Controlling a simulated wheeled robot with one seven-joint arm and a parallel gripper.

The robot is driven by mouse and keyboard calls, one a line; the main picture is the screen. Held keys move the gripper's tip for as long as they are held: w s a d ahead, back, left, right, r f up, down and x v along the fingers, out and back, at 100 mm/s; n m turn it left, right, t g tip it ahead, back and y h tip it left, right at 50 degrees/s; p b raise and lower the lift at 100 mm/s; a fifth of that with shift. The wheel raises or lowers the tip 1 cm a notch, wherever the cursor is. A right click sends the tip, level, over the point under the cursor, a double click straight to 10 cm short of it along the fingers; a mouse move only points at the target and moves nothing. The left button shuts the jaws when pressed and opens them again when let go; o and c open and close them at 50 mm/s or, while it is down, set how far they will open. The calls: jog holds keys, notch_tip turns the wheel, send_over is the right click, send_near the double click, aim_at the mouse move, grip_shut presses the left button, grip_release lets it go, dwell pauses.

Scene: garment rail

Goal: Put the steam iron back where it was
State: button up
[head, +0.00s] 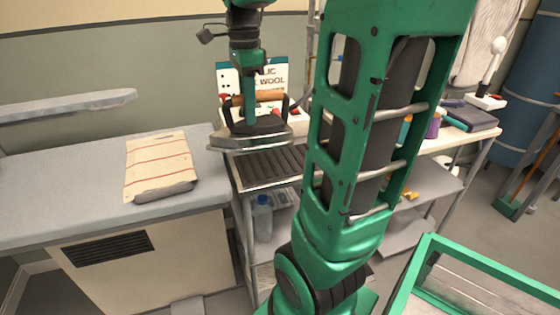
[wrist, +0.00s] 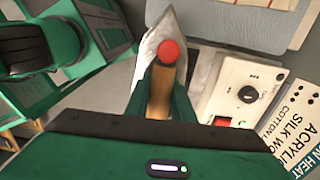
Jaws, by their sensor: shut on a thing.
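The steam iron (head: 248,141) has a silver soleplate, a dark body and a wooden handle. My gripper (head: 251,118) is shut on the handle from above and holds the iron roughly level. The iron is over the back edge of a dark ribbed rest (head: 262,170) on the steel stand, and a gap seems to show between them. In the wrist view my gripper (wrist: 162,95) has its green fingers on either side of the wooden handle, with a red knob and the pointed silver tip of the iron (wrist: 150,45) beyond. My arm hides the rest's right side.
A striped folded cloth (head: 160,163) lies on the grey pressing table (head: 60,205) at left. Behind the iron stand a white control box (wrist: 240,92) and a fabric sign (head: 270,77). A bottle (head: 262,220) stands on the lower shelf. A green-framed cart (head: 480,250) is at lower right.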

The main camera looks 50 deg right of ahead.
jog(key=shift+w+d+r, duration=0.1)
jog(key=shift+w+r, duration=0.05)
jog(key=shift+w, duration=0.3)
jog(key=shift+w+d+r, duration=0.1)
jog(key=shift+w+r, duration=0.05)
jog(key=shift+w, duration=0.25)
jog(key=shift+d+f, duration=0.15)
jog(key=shift+d, duration=0.15)
jog(key=shift+s+d+f, duration=0.8)
jog(key=shift+d+f, duration=0.85)
jog(key=shift+f, duration=0.1)
jog(key=shift+s+d+f, duration=0.8)
jog(key=shift+d+f, duration=0.8)
jog(key=shift+f, duration=0.2)
jog(key=shift+s+d+f, duration=0.8)
jog(key=shift+d+f, duration=0.85)
jog(key=shift+f, duration=0.1)
jog(key=o, duration=1)
jog(key=shift+f, duration=0.1)
